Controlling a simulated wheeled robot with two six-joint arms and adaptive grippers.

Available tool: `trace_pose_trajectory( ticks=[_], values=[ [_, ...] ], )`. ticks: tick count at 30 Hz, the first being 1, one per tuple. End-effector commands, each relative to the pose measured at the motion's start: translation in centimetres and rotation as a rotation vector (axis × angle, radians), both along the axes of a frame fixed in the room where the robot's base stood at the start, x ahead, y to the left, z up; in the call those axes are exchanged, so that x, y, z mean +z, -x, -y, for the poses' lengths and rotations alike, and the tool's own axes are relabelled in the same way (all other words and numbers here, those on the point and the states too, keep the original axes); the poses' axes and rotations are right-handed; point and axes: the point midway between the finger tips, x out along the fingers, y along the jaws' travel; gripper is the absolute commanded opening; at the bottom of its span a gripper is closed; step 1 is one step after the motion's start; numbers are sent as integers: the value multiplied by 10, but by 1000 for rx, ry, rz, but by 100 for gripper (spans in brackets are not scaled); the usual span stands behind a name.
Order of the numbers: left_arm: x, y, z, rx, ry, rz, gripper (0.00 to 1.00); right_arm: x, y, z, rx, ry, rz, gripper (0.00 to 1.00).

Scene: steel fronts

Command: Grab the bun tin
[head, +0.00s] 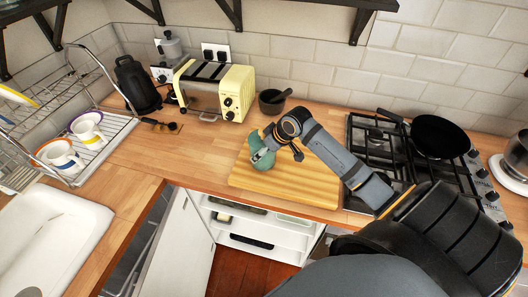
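No bun tin can be made out for certain. The open cupboard (205,204) under the counter holds a flat black item (250,241) on its lower shelf; it is too small to tell whether it is the tin. My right arm reaches in from the lower right over the wooden board (300,185). Its end is beside a teal object (256,143) at the board's left back; the fingers cannot be made out, nor whether they touch it. My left gripper is not in view.
A cream toaster (237,92) and a dark mortar (271,104) stand at the back. The hob (375,140) with a black pan (438,136) is right of the board. A dish rack (108,135) and sink (45,235) are left. Counter between rack and board is mostly clear.

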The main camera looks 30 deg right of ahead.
Motion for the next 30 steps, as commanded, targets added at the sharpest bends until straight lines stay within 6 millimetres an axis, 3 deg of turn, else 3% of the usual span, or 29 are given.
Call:
trace_pose_trajectory(
  ticks=[8,19,23,29,30],
  values=[
    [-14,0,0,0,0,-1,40,28,1,0,2,3,4,25],
    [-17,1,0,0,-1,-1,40,87,43,-26,5,11,2,25],
    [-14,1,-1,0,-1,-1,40,96,61,-38,6,12,-3,25],
    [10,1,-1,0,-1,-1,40,112,84,-53,8,7,-7,25],
    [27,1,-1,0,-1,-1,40,120,90,-56,2,6,-7,25]
  ],
)
